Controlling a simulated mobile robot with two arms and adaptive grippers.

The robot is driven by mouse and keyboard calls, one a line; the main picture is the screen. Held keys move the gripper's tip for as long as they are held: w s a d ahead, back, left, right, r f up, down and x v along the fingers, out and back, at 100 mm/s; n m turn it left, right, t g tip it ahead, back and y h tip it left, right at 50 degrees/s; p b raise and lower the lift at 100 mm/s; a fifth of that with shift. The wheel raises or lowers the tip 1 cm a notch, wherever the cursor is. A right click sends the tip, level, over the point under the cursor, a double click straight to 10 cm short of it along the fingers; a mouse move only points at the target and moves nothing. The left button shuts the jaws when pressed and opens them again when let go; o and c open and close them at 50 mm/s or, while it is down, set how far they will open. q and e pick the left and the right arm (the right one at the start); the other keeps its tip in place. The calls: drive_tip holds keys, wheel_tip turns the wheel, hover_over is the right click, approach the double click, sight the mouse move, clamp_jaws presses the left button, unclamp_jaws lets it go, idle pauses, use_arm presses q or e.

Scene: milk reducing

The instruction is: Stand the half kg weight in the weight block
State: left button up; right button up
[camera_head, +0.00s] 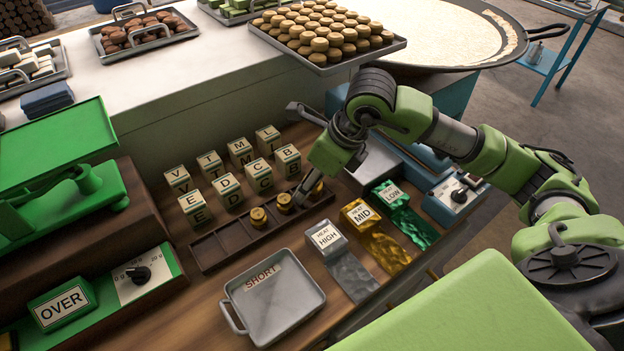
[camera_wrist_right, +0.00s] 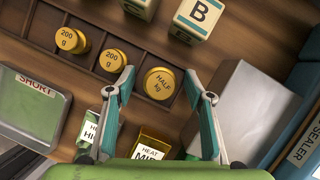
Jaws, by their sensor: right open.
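The half kg weight (camera_wrist_right: 159,83) is a gold cylinder with its labelled top facing my right wrist camera. It appears upright at the right end of the dark wooden weight block (camera_head: 206,251); its base is hard to see. In the head view the weight (camera_head: 319,188) is partly hidden by my right gripper (camera_head: 312,190). In the wrist view my right gripper (camera_wrist_right: 159,80) is open, with a finger on each side of the weight. Two 200 g weights stand in the block's other compartments, one nearer (camera_wrist_right: 112,60) and one farther left (camera_wrist_right: 70,40). My left gripper is out of view.
Lettered cubes (camera_head: 228,192) stand in rows behind the block. A grey SHORT tray (camera_head: 273,297) lies in front. HEAT HIGH (camera_head: 325,239), MID (camera_head: 361,214) and LOW (camera_head: 391,194) stamps stand to the right. A green scale (camera_head: 60,190) is at left. The block's left compartments are empty.

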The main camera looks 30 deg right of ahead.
drive_tip(key=shift+d+r, duration=0.1)
drive_tip(key=shift+r, duration=0.35)
drive_tip(key=v, duration=1.1)
drive_tip(key=shift+s+b, duration=0.2)
drive_tip(key=shift+b, duration=0.2)
drive_tip(key=shift+r, duration=0.2)
